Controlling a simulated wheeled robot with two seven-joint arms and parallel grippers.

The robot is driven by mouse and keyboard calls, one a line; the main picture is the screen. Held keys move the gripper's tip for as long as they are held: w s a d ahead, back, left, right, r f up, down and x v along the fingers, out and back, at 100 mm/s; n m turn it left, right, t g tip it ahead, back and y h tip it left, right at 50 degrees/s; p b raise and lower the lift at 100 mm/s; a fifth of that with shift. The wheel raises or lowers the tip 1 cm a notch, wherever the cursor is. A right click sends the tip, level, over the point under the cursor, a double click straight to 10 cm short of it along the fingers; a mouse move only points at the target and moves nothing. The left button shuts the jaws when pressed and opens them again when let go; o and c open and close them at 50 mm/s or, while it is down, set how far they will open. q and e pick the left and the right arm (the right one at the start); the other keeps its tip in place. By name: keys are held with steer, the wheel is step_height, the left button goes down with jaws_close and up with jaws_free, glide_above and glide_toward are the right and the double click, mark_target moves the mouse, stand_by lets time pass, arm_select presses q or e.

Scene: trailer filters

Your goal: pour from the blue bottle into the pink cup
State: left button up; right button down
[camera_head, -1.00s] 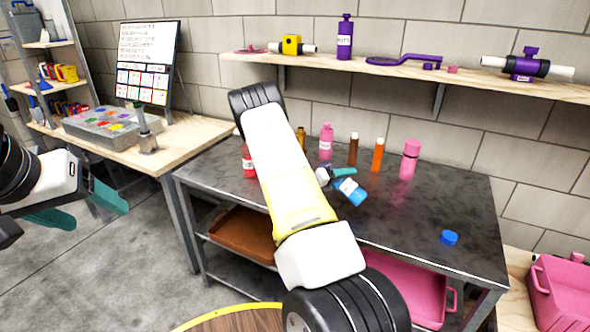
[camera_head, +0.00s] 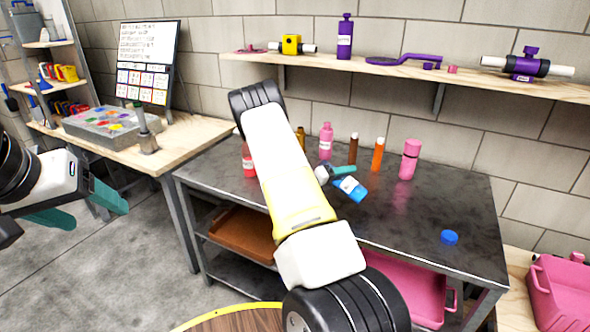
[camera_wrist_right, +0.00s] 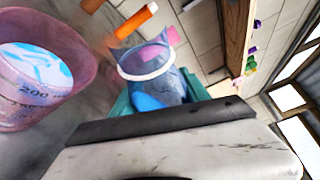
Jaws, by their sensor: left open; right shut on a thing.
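My right gripper (camera_wrist_right: 158,92) has teal fingers shut around the blue bottle (camera_head: 354,190). The bottle is steeply tilted above the dark table. In the right wrist view the bottle (camera_wrist_right: 172,88) shows an uncapped, white-rimmed mouth and some blue inside. The translucent pink cup (camera_wrist_right: 75,100) is to the left of the bottle in that view, cut off by the frame. It has a "200" mark, and blue and white show within its rim. In the head view my right arm hides the cup. My left gripper (camera_head: 100,214) is open and empty, at far left.
A blue cap (camera_head: 449,237) lies on the dark table (camera_head: 440,205). A red bottle (camera_head: 248,160) stands left of my arm.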

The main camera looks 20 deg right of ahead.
steer(key=shift+w+a+r+n+h+p, duration=0.15)
steer(key=shift+r+n+h+p, duration=0.1)
steer(key=shift+r+n, duration=0.25)
steer(key=shift+w+r+n+h+p, duration=0.15)
steer(key=shift+r+n+h+p, duration=0.05)
steer(key=shift+r+n, duration=0.3)
steer(key=shift+w+a+r+n+h+p, duration=0.15)
steer(key=shift+r+n+h+p, duration=0.1)
steer(key=shift+r+n, duration=0.25)
stand_by(3.5)
steer(key=shift+d+f, duration=0.15)
steer(key=shift+f, duration=0.05)
